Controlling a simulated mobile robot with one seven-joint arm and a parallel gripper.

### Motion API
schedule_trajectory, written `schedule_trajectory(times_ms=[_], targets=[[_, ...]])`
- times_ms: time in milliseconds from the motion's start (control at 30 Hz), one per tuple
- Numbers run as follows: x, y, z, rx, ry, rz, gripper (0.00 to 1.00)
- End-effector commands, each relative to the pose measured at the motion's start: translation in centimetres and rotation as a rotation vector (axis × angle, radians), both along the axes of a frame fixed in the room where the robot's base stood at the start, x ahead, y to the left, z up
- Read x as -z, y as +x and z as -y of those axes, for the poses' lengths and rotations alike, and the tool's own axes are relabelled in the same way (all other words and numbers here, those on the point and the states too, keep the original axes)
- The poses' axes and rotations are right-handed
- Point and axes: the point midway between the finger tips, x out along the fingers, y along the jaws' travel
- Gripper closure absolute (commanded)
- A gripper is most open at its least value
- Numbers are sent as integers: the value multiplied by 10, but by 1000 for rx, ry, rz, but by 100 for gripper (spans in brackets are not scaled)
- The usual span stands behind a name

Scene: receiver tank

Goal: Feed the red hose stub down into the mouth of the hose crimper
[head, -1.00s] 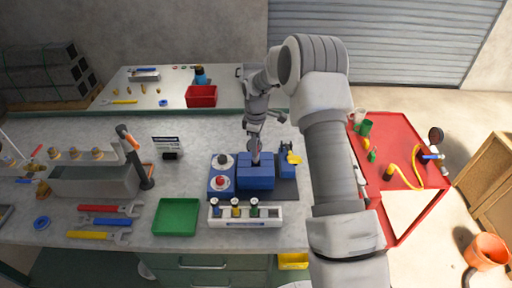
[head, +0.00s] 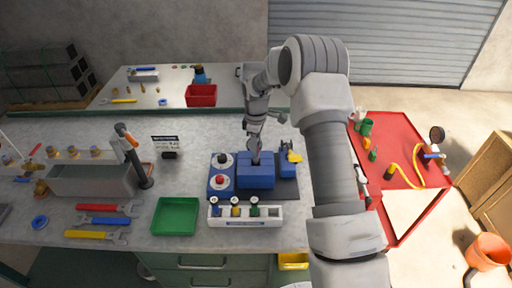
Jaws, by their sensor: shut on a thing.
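A white rack (head: 245,216) with several small coloured-banded pieces stands in front of the crimper. A green tray (head: 175,216) lies to its left. A blue and yellow tool (head: 289,155) stands close on the right. A red cart (head: 395,150) is further right.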

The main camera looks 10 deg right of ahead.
Motion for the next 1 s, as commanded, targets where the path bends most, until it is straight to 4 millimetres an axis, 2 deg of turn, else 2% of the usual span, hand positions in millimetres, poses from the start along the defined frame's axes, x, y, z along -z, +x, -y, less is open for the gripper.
schedule_trajectory(times_ms=[433, 1000], targets=[[20, 0, 0, 0, 0, 0, 100], [26, 0, 0, 0, 0, 0, 100]])
